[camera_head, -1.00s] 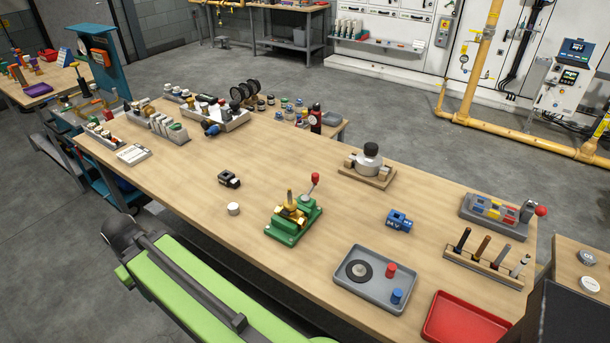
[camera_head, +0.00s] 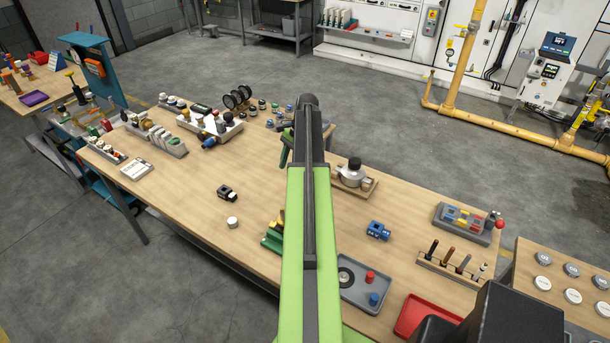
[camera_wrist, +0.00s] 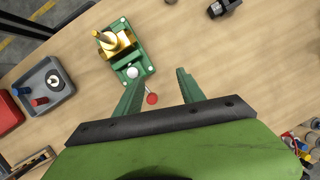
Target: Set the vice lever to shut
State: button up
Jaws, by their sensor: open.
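The green vice (camera_wrist: 140,47) with a brass-coloured middle part (camera_wrist: 117,40) stands on the wooden table, upper left of my gripper in the wrist view. My gripper (camera_wrist: 158,77) is open and empty above the table. In the wrist picture the red knob appears between the two fingers, nearer the left one; contact and height gap cannot be told.
A grey tray (camera_head: 350,296) with red and blue pegs and a disc lies right of the vice in the head view. A blue block (camera_head: 378,230), a black block (camera_head: 227,193) and a white puck (camera_head: 233,222) are nearby.

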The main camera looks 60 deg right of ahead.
jog(key=s+d+r+m+t+p, duration=0.1)
jog(key=s+d+r+m, duration=0.3)
jog(key=s+d, duration=0.5)
jog(key=b+x, duration=1.5)
jog(key=x, duration=0.2)
jog(key=shift+w+a+f, duration=0.15)
jog(key=shift+a+f, duration=0.05)
jog(key=shift+a, duration=0.1)
jog(key=shift+w+a+f+b, duration=0.2)
jog(key=shift+f+b, duration=0.05)
jog(key=shift+b, duration=0.2)
jog(key=shift+r, duration=0.1)
grip_shut()
